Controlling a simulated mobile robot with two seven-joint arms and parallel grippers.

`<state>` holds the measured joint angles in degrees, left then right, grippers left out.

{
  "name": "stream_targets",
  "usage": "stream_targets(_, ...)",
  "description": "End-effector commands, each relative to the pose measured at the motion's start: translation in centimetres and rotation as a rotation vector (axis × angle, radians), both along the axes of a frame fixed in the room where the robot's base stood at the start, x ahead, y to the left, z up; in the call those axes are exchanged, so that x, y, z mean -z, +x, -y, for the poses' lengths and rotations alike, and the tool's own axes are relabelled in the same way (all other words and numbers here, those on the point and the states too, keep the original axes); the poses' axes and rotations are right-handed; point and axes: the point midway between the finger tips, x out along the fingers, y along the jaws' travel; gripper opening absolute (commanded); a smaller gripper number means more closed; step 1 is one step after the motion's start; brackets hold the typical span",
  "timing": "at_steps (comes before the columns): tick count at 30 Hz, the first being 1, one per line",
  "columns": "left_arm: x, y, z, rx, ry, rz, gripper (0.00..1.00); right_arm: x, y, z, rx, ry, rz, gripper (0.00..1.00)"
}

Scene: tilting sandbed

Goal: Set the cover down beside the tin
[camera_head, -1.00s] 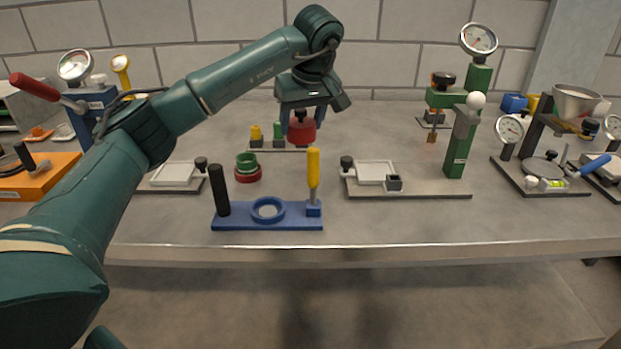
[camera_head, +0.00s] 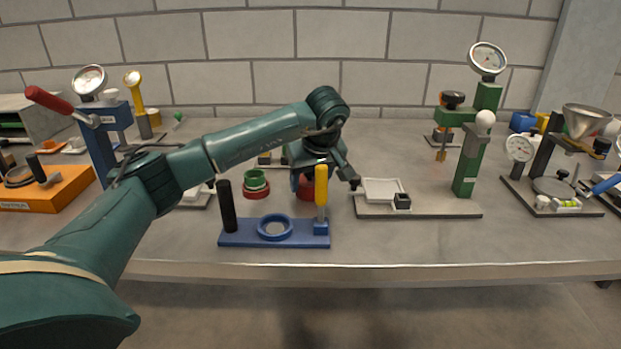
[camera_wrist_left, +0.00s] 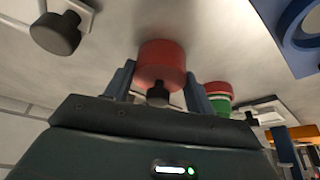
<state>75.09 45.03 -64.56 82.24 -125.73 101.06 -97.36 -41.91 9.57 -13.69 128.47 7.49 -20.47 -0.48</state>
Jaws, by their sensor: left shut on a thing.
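The cover (camera_head: 305,192), red with a black knob, is in my left gripper (camera_head: 304,184), low over the table. In the left wrist view the red cover (camera_wrist_left: 162,62) has its knob between the two fingers of the gripper (camera_wrist_left: 158,92). The tin (camera_head: 256,184), red below with a green upper part, stands upright just left of the cover in the head view. A gap shows between them. The tin (camera_wrist_left: 219,95) also shows in the wrist view, partly behind a finger. I cannot tell whether the cover touches the table. My right gripper is not in view.
A blue fixture (camera_head: 240,236) with a black post and a yellow handle (camera_head: 321,186) stands in front of the tin and cover. A grey plate with a white tray (camera_head: 383,190) is to the right. The table's front edge is clear.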

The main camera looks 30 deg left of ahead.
Motion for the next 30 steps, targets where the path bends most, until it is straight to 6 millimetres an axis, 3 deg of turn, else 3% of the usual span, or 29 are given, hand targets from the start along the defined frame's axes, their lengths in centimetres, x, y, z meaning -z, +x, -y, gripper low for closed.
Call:
stream_targets(1, 0.2, 0.0, 0.0, 0.0, 0.001, -0.001, 0.33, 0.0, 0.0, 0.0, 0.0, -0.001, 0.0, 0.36)
stream_targets(2, 0.3, 0.0, 0.0, 0.0, 0.0, 0.0, 0.55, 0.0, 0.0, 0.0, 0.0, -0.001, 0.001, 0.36)
stream_targets(9, 0.2, 0.0, 0.0, 0.0, 0.0, -0.001, 0.75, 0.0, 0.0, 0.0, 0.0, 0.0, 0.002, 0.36)
stream_targets(20, -0.5, -0.1, 0.1, 0.0, 0.0, 0.0, 0.76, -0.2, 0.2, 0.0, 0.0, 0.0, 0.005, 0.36)
stream_targets(30, -6.8, -1.5, 2.3, 0.002, 0.0, 0.004, 0.76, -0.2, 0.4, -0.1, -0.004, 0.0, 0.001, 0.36)
